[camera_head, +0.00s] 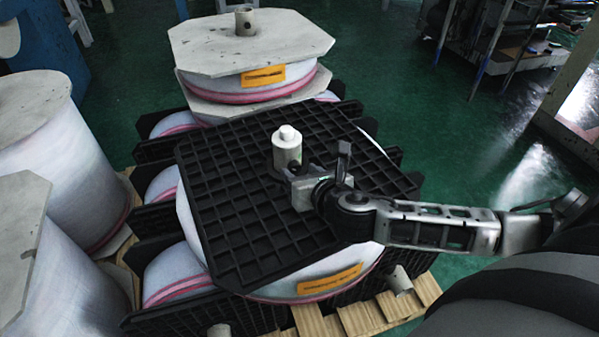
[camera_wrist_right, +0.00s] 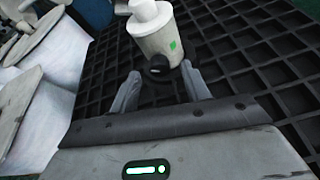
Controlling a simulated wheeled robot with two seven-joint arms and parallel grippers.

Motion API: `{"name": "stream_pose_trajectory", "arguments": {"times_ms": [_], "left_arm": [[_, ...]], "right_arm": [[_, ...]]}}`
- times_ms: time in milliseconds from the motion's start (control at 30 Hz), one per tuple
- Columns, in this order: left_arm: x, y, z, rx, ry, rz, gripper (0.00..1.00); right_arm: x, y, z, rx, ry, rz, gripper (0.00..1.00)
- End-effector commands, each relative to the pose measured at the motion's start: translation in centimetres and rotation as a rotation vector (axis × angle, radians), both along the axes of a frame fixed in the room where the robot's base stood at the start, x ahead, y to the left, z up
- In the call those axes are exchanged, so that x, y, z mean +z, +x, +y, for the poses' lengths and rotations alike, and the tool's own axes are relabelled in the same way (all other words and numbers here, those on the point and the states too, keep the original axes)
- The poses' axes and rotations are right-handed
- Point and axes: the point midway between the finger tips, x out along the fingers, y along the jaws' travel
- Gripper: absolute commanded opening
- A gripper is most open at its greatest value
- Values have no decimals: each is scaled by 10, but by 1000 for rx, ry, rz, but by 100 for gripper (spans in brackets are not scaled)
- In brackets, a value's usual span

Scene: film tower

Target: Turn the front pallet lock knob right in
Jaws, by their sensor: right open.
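A white pallet lock (camera_head: 287,150) with a stepped cap stands upright on the black grid pallet (camera_head: 240,205). In the right wrist view the lock (camera_wrist_right: 160,38) has a green mark, and a small dark round knob (camera_wrist_right: 157,68) at its lower front. My right gripper (camera_head: 290,174) is low over the pallet, just in front of the lock. In the wrist view its open fingers (camera_wrist_right: 160,72) stand on either side of the knob, with gaps showing. I cannot tell whether a fingertip touches the knob. The knob is hidden in the head view. My left gripper is not in view.
White film rolls with red-pink edges lie under the pallet. A roll with a pale octagonal board (camera_head: 250,38) and short core tube stands behind. Tall rolls (camera_head: 58,155) stand at left. A wooden pallet (camera_head: 385,312) is below. Green floor is open at the right.

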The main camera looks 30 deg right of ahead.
Motion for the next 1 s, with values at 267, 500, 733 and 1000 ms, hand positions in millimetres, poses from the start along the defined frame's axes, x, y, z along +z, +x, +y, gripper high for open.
{"name": "stream_pose_trajectory", "arguments": {"times_ms": [267, 500, 733, 1000], "left_arm": [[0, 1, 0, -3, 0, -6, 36], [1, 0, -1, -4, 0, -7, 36], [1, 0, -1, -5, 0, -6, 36], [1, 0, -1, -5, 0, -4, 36]], "right_arm": [[-6, 15, -1, 1, 1, 1, 47], [-6, 14, -1, 0, 0, 1, 38], [-6, 14, -1, 1, 1, 1, 2], [-6, 13, -2, 1, 44, -8, 2]]}}
